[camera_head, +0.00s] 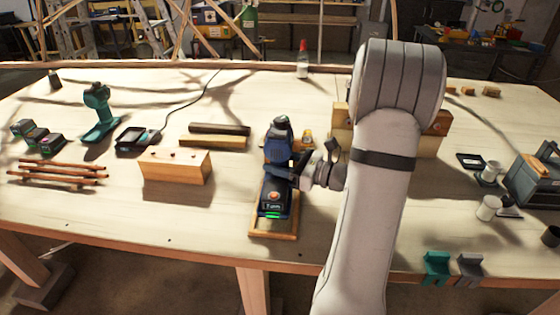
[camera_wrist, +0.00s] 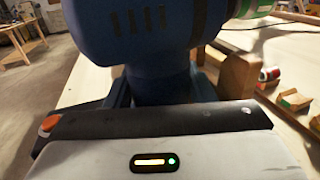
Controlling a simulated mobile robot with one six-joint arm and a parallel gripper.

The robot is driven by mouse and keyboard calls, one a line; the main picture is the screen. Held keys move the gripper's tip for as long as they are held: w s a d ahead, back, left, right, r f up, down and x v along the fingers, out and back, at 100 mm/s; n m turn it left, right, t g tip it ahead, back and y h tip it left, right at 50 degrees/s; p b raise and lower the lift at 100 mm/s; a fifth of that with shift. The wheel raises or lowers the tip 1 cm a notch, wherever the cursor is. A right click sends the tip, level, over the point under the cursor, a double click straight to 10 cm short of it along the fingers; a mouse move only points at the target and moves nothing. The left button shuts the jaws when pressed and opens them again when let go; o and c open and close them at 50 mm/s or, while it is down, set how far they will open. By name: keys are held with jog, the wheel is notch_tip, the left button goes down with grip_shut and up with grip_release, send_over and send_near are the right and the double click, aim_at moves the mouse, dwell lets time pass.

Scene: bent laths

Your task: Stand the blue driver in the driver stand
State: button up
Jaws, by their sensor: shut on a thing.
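The blue driver (camera_head: 280,148) is upright near the middle of the table, its dark battery foot with a green light at the bottom. My gripper (camera_head: 298,172) reaches it from the right and is shut on it. In the wrist view the driver's blue body (camera_wrist: 140,35) and handle fill the upper middle, close against my gripper. A pale wooden stand (camera_head: 272,235), apparently the driver stand, shows its base edge below and around the battery foot. The driver hides most of it. I cannot tell whether the foot rests on it.
A teal driver (camera_head: 97,108) stands at the left near a charger (camera_head: 136,137). A wooden block (camera_head: 176,168) and wood strips (camera_head: 215,142) lie left of the stand. Mugs (camera_head: 489,207) and teal and grey brackets (camera_head: 437,268) are at the right.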

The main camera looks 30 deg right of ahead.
jog(key=shift+f+b, duration=1.45)
jog(key=shift+f, duration=0.7)
dwell(1.5)
jog(key=o, duration=1.3)
jog(key=shift+c, duration=0.2)
jog(key=o, duration=0.3)
jog(key=shift+o, duration=0.2)
jog(key=shift+f, duration=0.1)
